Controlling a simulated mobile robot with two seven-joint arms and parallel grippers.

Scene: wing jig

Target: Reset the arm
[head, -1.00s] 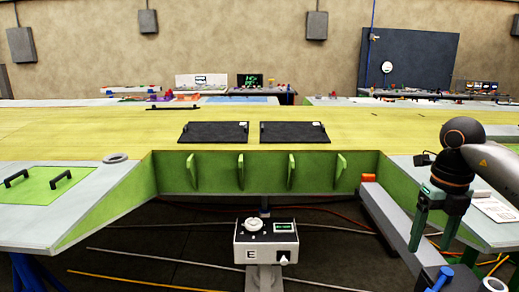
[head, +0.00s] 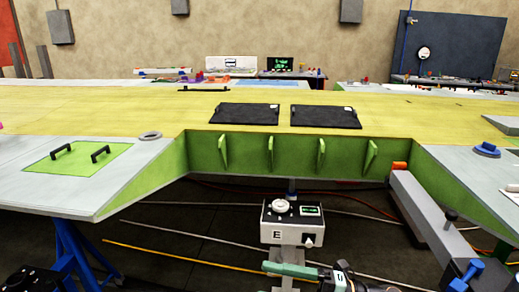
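My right gripper (head: 290,270) is at the bottom centre of the head view, its green finger pointing left. It is in front of and below a white control box marked E (head: 292,222), with no visible contact. I cannot see a clear gap between its fingers, and no held thing shows. Most of the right arm is out of the picture. My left gripper is not in view.
The yellow-topped wing table (head: 120,105) spans the view, with two black panels (head: 244,114) on it. A green panel with black handles (head: 80,158) lies at left. A grey beam (head: 425,205) juts forward at right. Cables and rods lie on the dark floor.

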